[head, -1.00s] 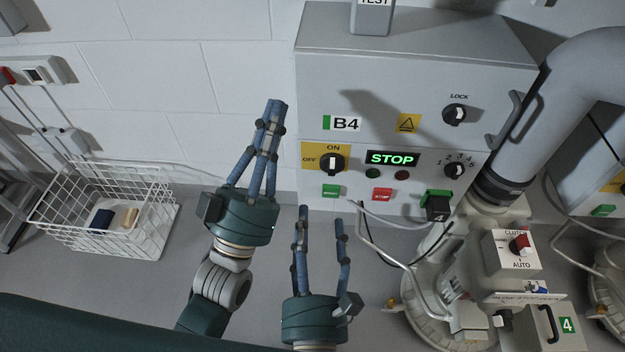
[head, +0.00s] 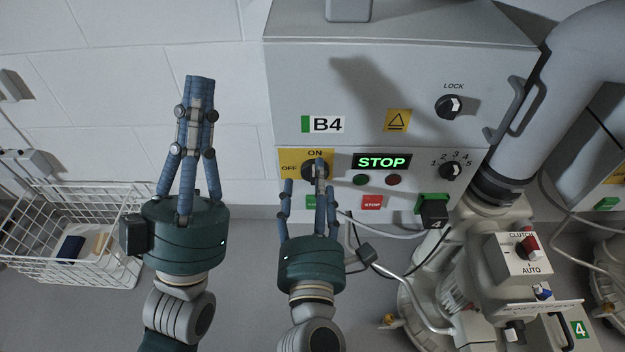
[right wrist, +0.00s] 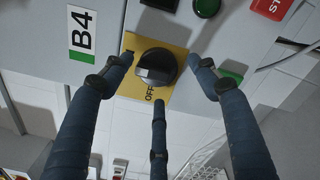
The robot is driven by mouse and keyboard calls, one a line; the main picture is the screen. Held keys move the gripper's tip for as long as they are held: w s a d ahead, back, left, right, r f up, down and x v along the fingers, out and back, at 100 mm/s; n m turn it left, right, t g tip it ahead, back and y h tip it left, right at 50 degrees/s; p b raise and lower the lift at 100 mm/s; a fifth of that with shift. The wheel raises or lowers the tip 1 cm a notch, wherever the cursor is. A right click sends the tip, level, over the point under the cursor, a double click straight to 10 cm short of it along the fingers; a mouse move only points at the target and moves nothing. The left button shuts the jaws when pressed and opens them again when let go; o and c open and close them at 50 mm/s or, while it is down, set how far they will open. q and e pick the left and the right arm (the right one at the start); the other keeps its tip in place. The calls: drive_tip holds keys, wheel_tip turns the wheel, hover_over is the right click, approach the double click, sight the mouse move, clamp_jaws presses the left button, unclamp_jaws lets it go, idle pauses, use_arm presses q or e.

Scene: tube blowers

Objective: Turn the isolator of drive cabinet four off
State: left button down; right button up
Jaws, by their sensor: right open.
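The grey drive cabinet (head: 290,105) carries a B4 label and a lit green STOP display. Its isolator is a black rotary knob (head: 306,171) on a yellow plate marked ON at the top and OFF at the left. My right gripper (head: 309,178) is open in front of the knob, its fingers partly hiding it. In the right wrist view the knob (right wrist: 155,66) sits between the spread fingers; I cannot tell whether they touch it. My left gripper (head: 200,82) is shut and empty, left of the cabinet before the white wall.
Right of the isolator are small round lamps, a red button (head: 372,202), a numbered selector (head: 450,171) and a LOCK knob (head: 449,106). A thick grey pipe (head: 545,115) and blower with a CLUTCH box (head: 520,255) stand at right. A white wire basket (head: 110,255) is at left.

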drive_tip(key=shift+w, duration=0.55)
